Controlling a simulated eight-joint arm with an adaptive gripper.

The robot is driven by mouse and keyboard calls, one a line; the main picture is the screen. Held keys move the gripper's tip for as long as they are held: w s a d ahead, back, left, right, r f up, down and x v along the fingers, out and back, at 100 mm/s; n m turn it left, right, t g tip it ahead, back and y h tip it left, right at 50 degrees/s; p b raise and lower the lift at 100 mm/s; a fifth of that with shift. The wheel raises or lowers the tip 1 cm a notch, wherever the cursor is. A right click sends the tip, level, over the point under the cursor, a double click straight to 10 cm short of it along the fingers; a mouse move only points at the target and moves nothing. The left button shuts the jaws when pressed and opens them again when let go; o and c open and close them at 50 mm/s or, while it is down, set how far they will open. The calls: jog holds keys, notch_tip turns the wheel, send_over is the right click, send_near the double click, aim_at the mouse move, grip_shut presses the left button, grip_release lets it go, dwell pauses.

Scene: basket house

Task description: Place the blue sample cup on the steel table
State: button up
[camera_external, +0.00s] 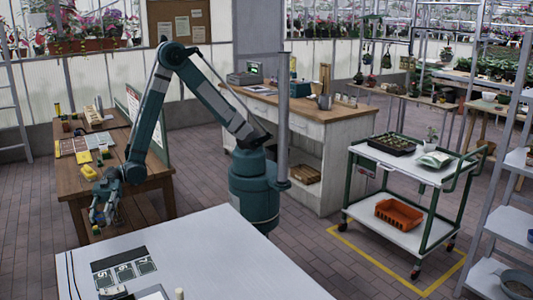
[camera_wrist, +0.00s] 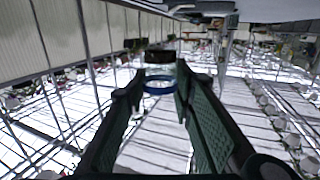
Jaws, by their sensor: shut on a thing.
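My gripper (camera_external: 103,214) hangs at the left in the external view, in front of the wooden table and just beyond the far left edge of the steel table (camera_external: 215,255). In the wrist view my gripper (camera_wrist: 158,95) is shut on the blue sample cup (camera_wrist: 159,86), a small round piece with a dark top and a blue ring between the fingertips. In the external view the cup is too small and too covered by the fingers to make out clearly. The steel table is pale grey, with a large bare area in its middle and right.
On the steel table lie a dark panel with pale squares (camera_external: 124,268) and several small things at the front left edge. The wooden table (camera_external: 150,160) holds yellow items and trays. A pale post (camera_external: 282,120) stands beside my base. A green-framed cart (camera_external: 425,177) stands at the right.

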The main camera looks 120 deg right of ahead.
jog(key=shift+s+a+n+g+y, duration=0.2)
jog(key=shift+s+a+n+g, duration=0.4)
jog(key=shift+a+g, duration=0.2)
jog(key=shift+s+a+n+g+y, duration=0.2)
jog(key=shift+s+a+n+g, duration=0.35)
jog(key=shift+a+g, duration=0.25)
jog(key=shift+f+b, duration=0.75)
jog(key=shift+f, duration=2.35)
jog(key=shift+f+b, duration=0.5)
jog(key=shift+f, duration=1.35)
jog(key=shift+f, duration=0.2)
jog(key=o, duration=0.9)
